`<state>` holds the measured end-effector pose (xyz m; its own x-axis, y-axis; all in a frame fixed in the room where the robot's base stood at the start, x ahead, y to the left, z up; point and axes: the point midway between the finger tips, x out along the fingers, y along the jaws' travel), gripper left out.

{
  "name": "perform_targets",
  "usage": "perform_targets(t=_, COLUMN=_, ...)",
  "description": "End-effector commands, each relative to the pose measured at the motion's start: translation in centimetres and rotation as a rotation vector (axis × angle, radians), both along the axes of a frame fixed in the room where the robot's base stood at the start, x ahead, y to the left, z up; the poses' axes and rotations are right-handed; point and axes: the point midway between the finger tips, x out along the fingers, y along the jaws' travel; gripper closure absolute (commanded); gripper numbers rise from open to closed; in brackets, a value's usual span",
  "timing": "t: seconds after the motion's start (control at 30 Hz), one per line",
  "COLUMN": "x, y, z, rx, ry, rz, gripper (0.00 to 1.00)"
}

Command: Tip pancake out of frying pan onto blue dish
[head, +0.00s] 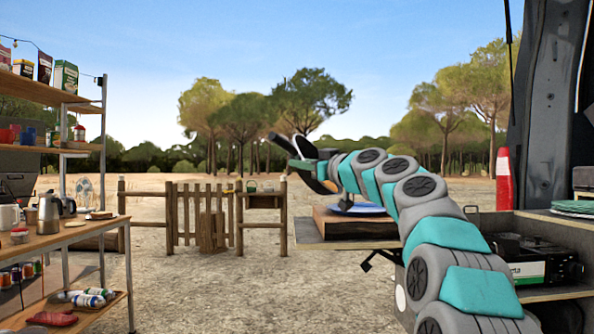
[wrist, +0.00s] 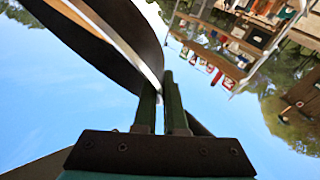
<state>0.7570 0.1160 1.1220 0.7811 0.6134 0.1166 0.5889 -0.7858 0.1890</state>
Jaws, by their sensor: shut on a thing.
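The dark frying pan (head: 318,184) shows steeply tilted there, partly hidden by my gripper. In the wrist view my gripper's fingers (wrist: 162,88) point up, and the pan (wrist: 120,38) fills the upper left. A thin tan-orange edge beside the pan may be the pancake; I cannot tell for sure. The blue dish (head: 362,209) lies on a wooden board, below and right of my gripper, partly hidden by my arm.
The wooden board (head: 330,224) rests on the tailgate surface (head: 318,243). A camping stove (head: 535,262) stands at the right, with green plates (head: 573,208) above it. Shelves and a workbench (head: 85,235) with a kettle and cans stand at the left. Open ground lies between.

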Motion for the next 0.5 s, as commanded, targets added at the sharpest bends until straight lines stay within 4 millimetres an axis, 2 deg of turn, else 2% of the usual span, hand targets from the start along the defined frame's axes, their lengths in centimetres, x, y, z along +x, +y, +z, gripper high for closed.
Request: perform_targets(t=0.5, x=0.0, y=-2.0, z=1.9, rx=0.251, ry=-0.002, rz=0.001, gripper=1.00)
